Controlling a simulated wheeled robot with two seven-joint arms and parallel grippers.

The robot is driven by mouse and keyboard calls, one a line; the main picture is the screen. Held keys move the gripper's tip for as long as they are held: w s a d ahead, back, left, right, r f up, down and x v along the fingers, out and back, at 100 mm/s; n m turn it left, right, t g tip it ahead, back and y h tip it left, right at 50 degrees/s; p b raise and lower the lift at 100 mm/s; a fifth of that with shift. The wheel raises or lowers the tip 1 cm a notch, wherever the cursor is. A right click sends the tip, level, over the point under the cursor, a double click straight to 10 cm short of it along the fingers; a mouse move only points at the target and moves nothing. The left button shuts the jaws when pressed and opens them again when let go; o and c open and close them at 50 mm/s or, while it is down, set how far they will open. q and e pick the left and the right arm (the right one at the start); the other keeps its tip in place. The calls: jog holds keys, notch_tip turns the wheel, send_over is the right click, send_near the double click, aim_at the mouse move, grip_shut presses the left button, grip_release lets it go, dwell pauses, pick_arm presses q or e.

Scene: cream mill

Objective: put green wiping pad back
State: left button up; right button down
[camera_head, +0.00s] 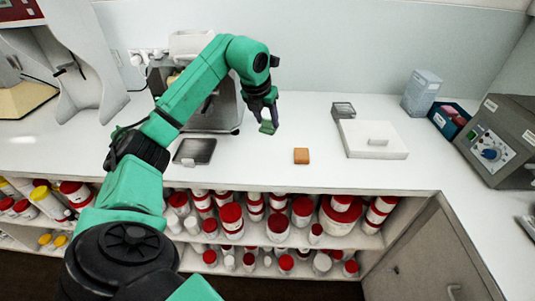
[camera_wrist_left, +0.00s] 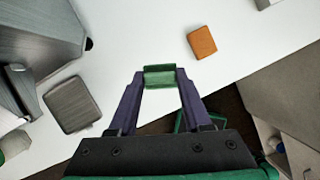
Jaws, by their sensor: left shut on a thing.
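The green wiping pad (camera_wrist_left: 159,76) is held between the two fingertips of my left gripper (camera_head: 268,122). In the head view the green pad (camera_head: 267,128) shows small at the fingertips, above the white counter. The left wrist view shows the gripper (camera_wrist_left: 160,80) shut on it, with counter visible beneath. An orange pad (camera_head: 301,156) lies flat on the counter, to the right of the gripper; it also shows in the wrist view (camera_wrist_left: 201,42). A dark grey flat square (camera_head: 194,151) lies near the counter's front edge, left of the gripper. My right gripper is not in view.
A grey metal machine (camera_head: 212,112) stands behind my left arm. A grey control unit (camera_head: 497,140) is at the far right. Shelves below hold several red-capped jars (camera_head: 278,223). The counter (camera_head: 260,175) has free room in front.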

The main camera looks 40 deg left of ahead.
pick_arm(q)
notch_tip(320, 180, down, 12)
jog(key=shift+r+p, duration=0.15)
jog(key=shift+p, duration=0.7)
jog(key=shift+f, duration=0.45)
jog(key=o, duration=1.2)
jog(key=shift+r, duration=0.25)
jog(key=shift+s+r, duration=0.1)
jog(key=shift+r, duration=0.15)
jog(key=b+v, duration=0.2)
jog(key=v, duration=0.9)
jog(key=shift+r, duration=0.2)
